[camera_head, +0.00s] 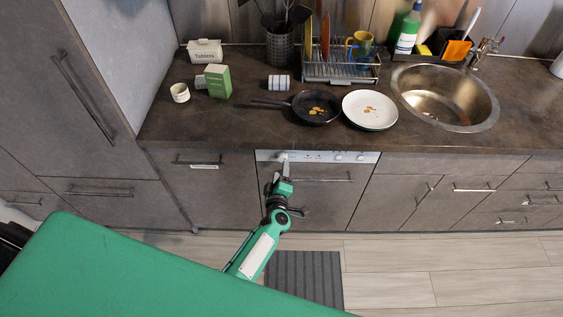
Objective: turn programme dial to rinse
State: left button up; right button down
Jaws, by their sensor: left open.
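The dishwasher (317,197) sits under the counter with its door closed. Its light control strip (322,157) runs along the top edge, with small round knobs (338,157) on the right part. My left gripper (283,160) is at the left part of this strip, its fingers pointing at the panel. It is open. The fingers cover whatever control lies behind them, so I cannot tell whether they touch the programme dial. The dial's markings are too small to read. My right gripper is not in view.
A door handle (325,180) crosses the dishwasher front. A striped mat (304,278) lies on open floor.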

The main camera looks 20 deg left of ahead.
pick_arm(q)
jog(key=f+p+v, duration=0.1)
jog(key=p+v, duration=0.1)
jog(key=v, duration=0.6)
jog(key=shift+s+r, duration=0.4)
jog(key=shift+r, duration=0.15)
jog(key=s+f+m+g+h, duration=0.35)
jog(key=s+f+m, duration=0.25)
jog(key=s+f, duration=0.45)
jog(key=s+f+m+g+h, duration=0.2)
jog(key=s+f+m+g, duration=0.4)
jog(key=f, duration=0.8)
jog(key=s+a+f+m+g, duration=0.2)
jog(key=s+a+f, duration=0.1)
jog(key=s, duration=0.6)
jog(key=s+a+f+m+g+y, duration=0.1)
jog(key=s+f, duration=0.4)
jog(key=s, duration=0.5)
jog(key=s+a+f+m+g, duration=0.2)
jog(key=s+a, duration=0.4)
jog(key=s, duration=0.3)
notch_tip(320, 180, down, 2)
jog(key=shift+s+f+m+g+y, duration=0.25)
jog(key=shift+m+g+y, duration=0.1)
jog(key=shift+m+g, duration=0.1)
jog(key=shift+w, duration=0.1)
